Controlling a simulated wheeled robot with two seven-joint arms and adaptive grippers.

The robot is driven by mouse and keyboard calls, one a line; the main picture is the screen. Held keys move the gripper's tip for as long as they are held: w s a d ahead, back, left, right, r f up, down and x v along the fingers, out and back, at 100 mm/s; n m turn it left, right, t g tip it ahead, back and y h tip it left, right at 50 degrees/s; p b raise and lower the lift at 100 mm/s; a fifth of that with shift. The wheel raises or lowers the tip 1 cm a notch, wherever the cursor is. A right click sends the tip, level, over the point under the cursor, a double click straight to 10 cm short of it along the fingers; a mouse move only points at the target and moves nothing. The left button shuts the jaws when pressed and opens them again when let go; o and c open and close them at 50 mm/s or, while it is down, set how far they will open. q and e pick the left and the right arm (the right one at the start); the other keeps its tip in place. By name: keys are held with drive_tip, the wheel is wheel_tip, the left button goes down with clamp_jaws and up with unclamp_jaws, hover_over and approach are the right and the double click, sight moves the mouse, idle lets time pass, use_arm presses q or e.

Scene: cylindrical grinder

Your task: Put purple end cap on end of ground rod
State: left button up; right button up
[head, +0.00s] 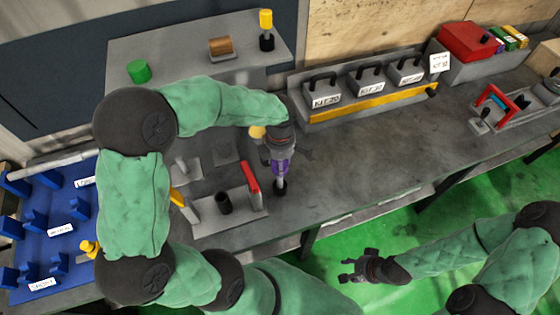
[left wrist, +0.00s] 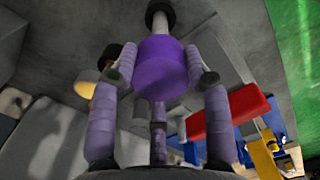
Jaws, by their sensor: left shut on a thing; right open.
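My left gripper (head: 281,168) is over the bench near its front edge, shut on the purple end cap (left wrist: 162,68). In the left wrist view the cap sits between the two fingertips. In the head view the gripper partly covers the purple cap. A dark round-ended piece (head: 280,188) shows just below it; in the left wrist view a grey shaft with a black end (left wrist: 160,15) appears beyond the cap. I cannot tell whether they touch. I cannot pick out the ground rod with certainty. My right gripper (head: 361,268) is open and empty over the green floor.
A grey fixture (head: 230,210) with a red handle (head: 251,178) and a black cylinder (head: 223,203) stands left of my left gripper. A kit rack (head: 365,98) is behind. A blue rack (head: 60,215) is at left. The bench right of the gripper is clear.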

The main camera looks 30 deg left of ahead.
use_arm(q)
drive_tip(key=shift+f, duration=0.35)
drive_tip(key=shift+b, duration=0.65)
idle(1.4)
drive_tip(key=shift+f+b, duration=1.9)
drive_tip(key=shift+f, duration=0.3)
drive_tip(key=o, duration=1)
wheel_tip(320, 180, up, 12)
idle(0.7)
